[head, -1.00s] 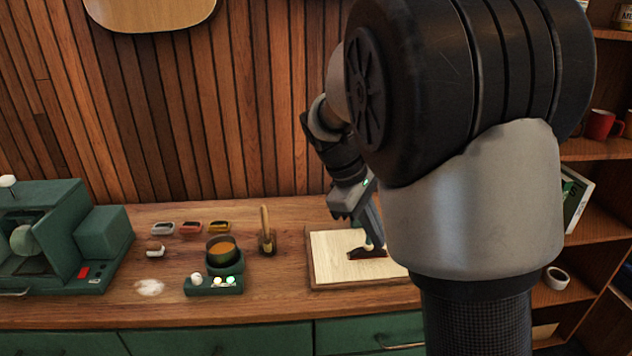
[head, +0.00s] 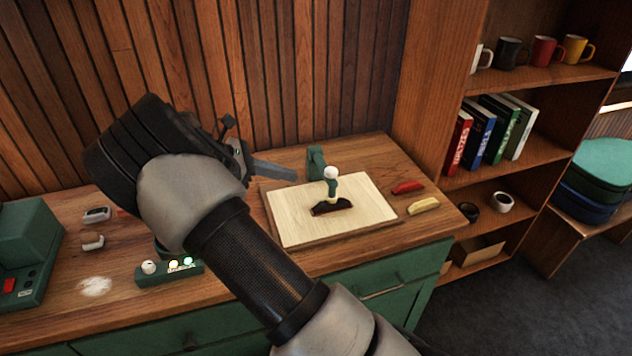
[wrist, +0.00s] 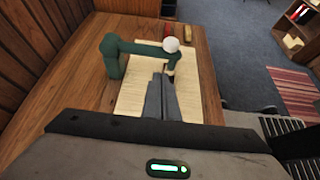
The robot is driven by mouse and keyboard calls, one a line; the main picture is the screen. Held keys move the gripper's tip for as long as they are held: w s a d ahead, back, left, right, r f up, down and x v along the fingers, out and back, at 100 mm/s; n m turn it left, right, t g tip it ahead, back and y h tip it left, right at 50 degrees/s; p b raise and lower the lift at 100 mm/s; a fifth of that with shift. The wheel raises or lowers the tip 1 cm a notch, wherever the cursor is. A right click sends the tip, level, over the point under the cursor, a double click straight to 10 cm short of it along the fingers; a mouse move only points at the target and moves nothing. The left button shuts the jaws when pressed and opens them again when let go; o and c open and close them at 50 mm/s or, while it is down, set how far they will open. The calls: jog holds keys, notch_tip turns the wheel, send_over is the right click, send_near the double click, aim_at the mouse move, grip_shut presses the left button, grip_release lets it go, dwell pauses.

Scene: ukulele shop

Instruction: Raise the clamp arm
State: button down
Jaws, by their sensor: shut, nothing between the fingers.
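The green clamp (head: 316,162) stands at the back of a pale board (head: 290,226) on the workbench. Its arm reaches forward, roughly level, to a white ball knob (head: 331,173). A pad below the knob meets a dark bridge-shaped piece (head: 330,208) on the board. My gripper (head: 294,175) is shut and empty, left of the clamp and apart from it in the head view. In the wrist view, my gripper's fingers (wrist: 158,78) point toward the clamp arm (wrist: 145,47) and knob (wrist: 171,44). They hide most of the dark piece there.
A red item (head: 408,187) and a yellow item (head: 424,206) lie right of the board. A shelf (head: 530,160) with mugs and books stands at right.

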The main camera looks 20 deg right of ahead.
aim_at(323, 170)
jog(key=x, duration=1)
jog(key=shift+f, duration=0.1)
jog(key=shift+r+p, duration=0.45)
jog(key=shift+p, duration=0.2)
